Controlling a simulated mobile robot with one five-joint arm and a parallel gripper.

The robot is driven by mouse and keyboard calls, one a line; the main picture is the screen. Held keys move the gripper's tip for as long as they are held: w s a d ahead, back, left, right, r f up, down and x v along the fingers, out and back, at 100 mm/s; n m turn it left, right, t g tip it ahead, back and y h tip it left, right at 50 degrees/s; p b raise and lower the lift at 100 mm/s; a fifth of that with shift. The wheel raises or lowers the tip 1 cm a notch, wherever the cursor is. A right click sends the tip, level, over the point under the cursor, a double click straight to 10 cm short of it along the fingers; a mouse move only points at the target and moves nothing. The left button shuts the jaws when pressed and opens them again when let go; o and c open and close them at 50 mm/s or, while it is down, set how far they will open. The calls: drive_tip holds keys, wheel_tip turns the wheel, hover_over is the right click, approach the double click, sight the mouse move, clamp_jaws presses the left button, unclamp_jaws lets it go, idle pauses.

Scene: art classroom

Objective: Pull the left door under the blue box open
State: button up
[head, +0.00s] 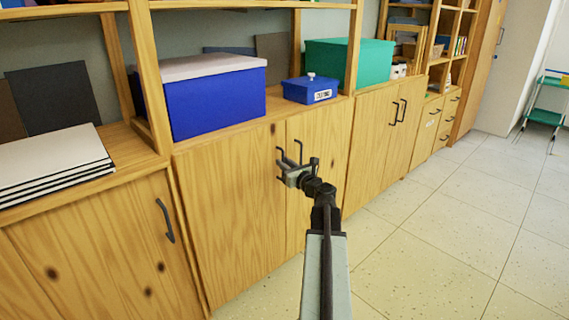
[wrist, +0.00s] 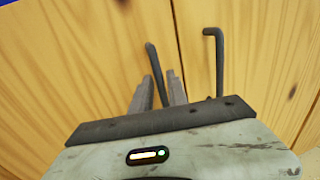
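The large blue box (head: 215,103) with a pale lid stands on the cabinet top in the head view. Below it is the left door (head: 228,225), closed, its front flush with the right door (head: 325,165). My gripper (head: 291,171) is at the dark handles near the seam. The right door's handle (wrist: 219,65) stands free to the right of my fingers. The handle's lower end is hidden by my gripper.
A small blue box (head: 308,91) and a green box (head: 348,62) stand further right on the cabinet top. A neighbouring door (head: 110,250) with its own handle is at the left.

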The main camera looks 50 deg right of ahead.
drive_tip(key=shift+w+d, duration=0.15)
drive_tip(key=shift+w, duration=0.45)
clamp_jaws()
idle(1.0)
